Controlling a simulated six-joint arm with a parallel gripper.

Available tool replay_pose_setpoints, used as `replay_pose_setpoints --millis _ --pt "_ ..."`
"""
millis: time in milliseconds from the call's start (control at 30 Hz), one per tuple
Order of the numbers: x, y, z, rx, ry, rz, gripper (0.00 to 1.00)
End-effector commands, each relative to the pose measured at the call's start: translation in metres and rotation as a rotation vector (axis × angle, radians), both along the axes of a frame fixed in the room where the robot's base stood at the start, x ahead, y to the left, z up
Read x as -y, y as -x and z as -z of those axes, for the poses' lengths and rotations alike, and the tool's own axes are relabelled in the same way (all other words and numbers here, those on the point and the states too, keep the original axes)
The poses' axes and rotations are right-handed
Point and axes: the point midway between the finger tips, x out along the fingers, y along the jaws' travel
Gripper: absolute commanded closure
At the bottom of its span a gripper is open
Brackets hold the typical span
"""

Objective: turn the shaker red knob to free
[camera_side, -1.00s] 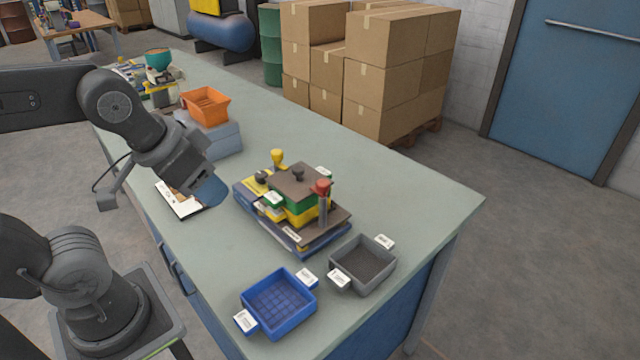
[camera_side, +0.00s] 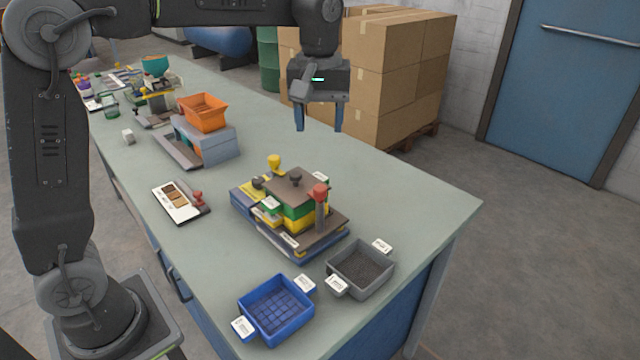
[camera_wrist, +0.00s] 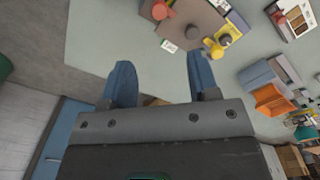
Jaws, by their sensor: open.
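The shaker (camera_side: 294,212) stands on the bench as a stack of yellow and green layers under a brown top plate, on a blue base. Its red knob (camera_side: 320,192) stands upright on a post at the near right corner. In the wrist view the red knob (camera_wrist: 159,11) shows at the top edge. A yellow knob (camera_side: 275,162) and a dark knob (camera_side: 295,180) are also on the shaker. My gripper (camera_side: 319,128) is open and empty, high above the bench beyond the shaker, with blue fingers pointing down. The knob's setting marks are too small to read.
A blue tray (camera_side: 244,309) and a grey tray (camera_side: 334,270) with dark grains sit at the near end. An orange hopper (camera_side: 204,121) on a grey box stands at the back left. A white board (camera_side: 175,207) with a red-handled tool lies left. The right side is clear.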

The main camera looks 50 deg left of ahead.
Motion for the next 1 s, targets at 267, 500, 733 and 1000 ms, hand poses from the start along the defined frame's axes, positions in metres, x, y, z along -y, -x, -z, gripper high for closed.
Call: replay_pose_setpoints --millis 267,500,733,1000 --pt "0.0 -0.001 0.029 -0.009 -0.001 -0.009 0.45" --pt "0.0 -0.001 0.079 -0.008 0.0 -0.007 0.45" --pt "0.0 -0.001 0.119 -0.006 -0.001 -0.007 0.45" --pt "0.0 -0.002 0.138 -0.004 -0.001 -0.007 0.45"
